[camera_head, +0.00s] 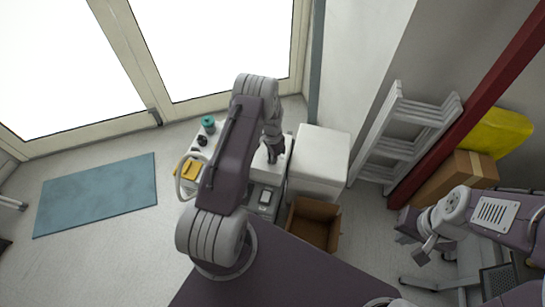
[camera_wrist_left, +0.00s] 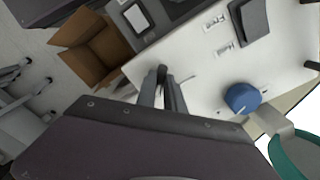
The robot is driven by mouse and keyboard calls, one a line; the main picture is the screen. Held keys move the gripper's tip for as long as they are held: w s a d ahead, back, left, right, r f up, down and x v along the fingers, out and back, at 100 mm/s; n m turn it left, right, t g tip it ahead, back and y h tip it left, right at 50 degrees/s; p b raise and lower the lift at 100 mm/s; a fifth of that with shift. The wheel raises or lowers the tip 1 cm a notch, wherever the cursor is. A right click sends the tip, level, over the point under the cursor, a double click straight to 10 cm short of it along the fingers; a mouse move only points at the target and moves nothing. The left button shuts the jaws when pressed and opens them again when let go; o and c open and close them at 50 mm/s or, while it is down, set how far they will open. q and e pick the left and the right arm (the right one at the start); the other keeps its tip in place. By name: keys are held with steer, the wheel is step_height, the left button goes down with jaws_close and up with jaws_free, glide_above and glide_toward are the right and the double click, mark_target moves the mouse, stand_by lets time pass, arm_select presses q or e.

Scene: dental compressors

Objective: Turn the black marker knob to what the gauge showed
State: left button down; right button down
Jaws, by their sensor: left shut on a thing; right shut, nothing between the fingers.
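My left gripper (camera_head: 274,158) reaches down to the white top panel of a compressor unit, largely covered by my left arm in the head view. In the left wrist view its fingers (camera_wrist_left: 163,80) are shut on a small dark thing, which looks like the black marker knob; the fingers hide most of it, so its pointing direction cannot be told. A short line lies on the white panel (camera_wrist_left: 205,70) just right of the fingertips. A blue knob (camera_wrist_left: 242,98) with a white mark sits apart on the panel. No gauge reading can be made out. My right gripper (camera_head: 423,254) is shut and empty at the right.
An open cardboard box (camera_head: 315,222) stands on the floor beside a white cabinet (camera_head: 319,155). A teal round item (camera_head: 208,122), a small black item (camera_head: 202,140) and a yellow item (camera_head: 186,170) are left of my arm. A white ladder (camera_head: 405,130) leans by the wall.

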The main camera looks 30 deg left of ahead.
arm_select(q)
steer(key=c, duration=1.4)
jaws_free()
steer(key=shift+c, duration=0.2)
step_height(320, 180, up, 9)
steer(key=p, duration=0.1)
steer(key=shift+p, duration=0.3)
